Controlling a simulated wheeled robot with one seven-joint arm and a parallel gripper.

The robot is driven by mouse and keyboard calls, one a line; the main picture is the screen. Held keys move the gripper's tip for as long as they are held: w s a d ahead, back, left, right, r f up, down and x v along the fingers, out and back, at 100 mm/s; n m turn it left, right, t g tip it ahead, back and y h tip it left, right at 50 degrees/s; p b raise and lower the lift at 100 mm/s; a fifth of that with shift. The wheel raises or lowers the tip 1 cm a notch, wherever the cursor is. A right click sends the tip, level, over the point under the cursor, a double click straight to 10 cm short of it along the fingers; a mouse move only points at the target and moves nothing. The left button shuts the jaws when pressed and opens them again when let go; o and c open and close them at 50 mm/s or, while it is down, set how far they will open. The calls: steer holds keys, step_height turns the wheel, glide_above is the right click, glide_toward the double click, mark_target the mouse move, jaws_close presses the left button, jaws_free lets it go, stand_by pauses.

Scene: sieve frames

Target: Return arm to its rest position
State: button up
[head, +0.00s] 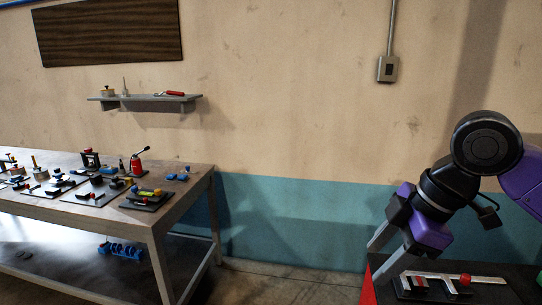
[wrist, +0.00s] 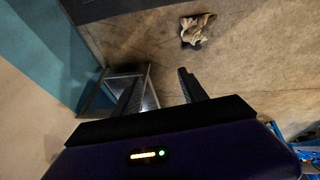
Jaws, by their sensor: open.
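My arm with its purple and black links is at the right of the head view. The fingers are open and empty.
A workbench (head: 150,222) with several small tools and fixtures stands at the left. A black fixture with a metal bar (head: 445,279) lies on the right bench, close to my gripper. A crumpled rag (wrist: 197,29) lies on the floor. Floor between the benches is clear.

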steer(key=w+a+f+m+t+y, duration=0.15)
steer(key=a+m+t+y, duration=0.3)
steer(key=a, duration=0.55)
steer(key=a+f+m+t+y, duration=0.3)
steer(key=a+m+t+y, duration=0.15)
steer(key=a, duration=0.45)
steer(key=s+d+f+m+t+h, duration=0.2)
steer(key=s+d+f+m+h, duration=0.3)
steer(key=s+f, duration=0.35)
steer(key=s+d+f+m+t+h, duration=0.2)
steer(key=s+d+f+m+h, duration=0.3)
steer(key=s+f, duration=0.3)
steer(key=s+d+n+h, duration=0.1)
steer(key=s+d, duration=0.2)
steer(key=s, duration=0.5)
steer(key=s+d+r+n+h, duration=0.1)
steer(key=s+d, duration=0.2)
steer(key=s, duration=0.4)
steer(key=s+d+n+h, duration=0.1)
steer(key=s+d, duration=0.2)
steer(key=s, duration=0.5)
step_height(320, 180, down, 9)
steer(key=b, duration=1)
steer(key=shift+f+g, duration=0.15)
steer(key=shift+g, duration=0.25)
steer(key=shift+w+d, duration=0.1)
